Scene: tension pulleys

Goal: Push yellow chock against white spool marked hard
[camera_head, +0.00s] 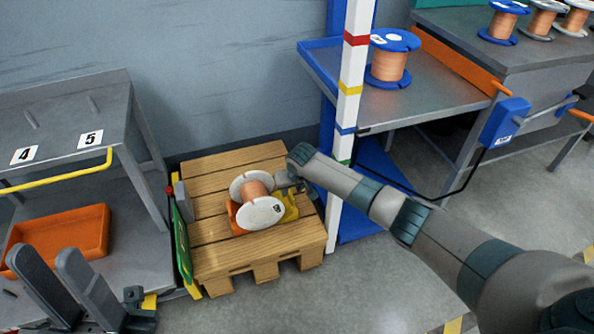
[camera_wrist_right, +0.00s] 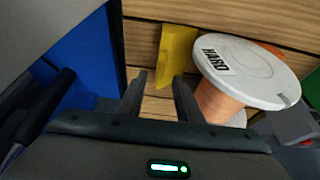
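The white spool marked HARD (camera_head: 262,212), wound with copper wire, lies on its side on the wooden pallet (camera_head: 215,255). Its label shows in the right wrist view (camera_wrist_right: 262,75). The yellow chock (camera_head: 291,208) is at the spool's right side, partly hidden; whether they touch I cannot tell. In the right wrist view the chock (camera_wrist_right: 176,50) is just beyond my fingertips. My right gripper (camera_wrist_right: 158,80) is open and empty, its fingers apart, low over the pallet beside the spool. My left gripper (camera_head: 45,250) is open and empty at the lower left, away from the pallet.
An orange piece (camera_head: 234,218) sits at the spool's left side. A white post with coloured bands (camera_head: 347,110) stands right of the pallet. A grey rack with an orange tray (camera_head: 60,240) is at left. A blue-flanged spool (camera_head: 391,60) sits on the right bench.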

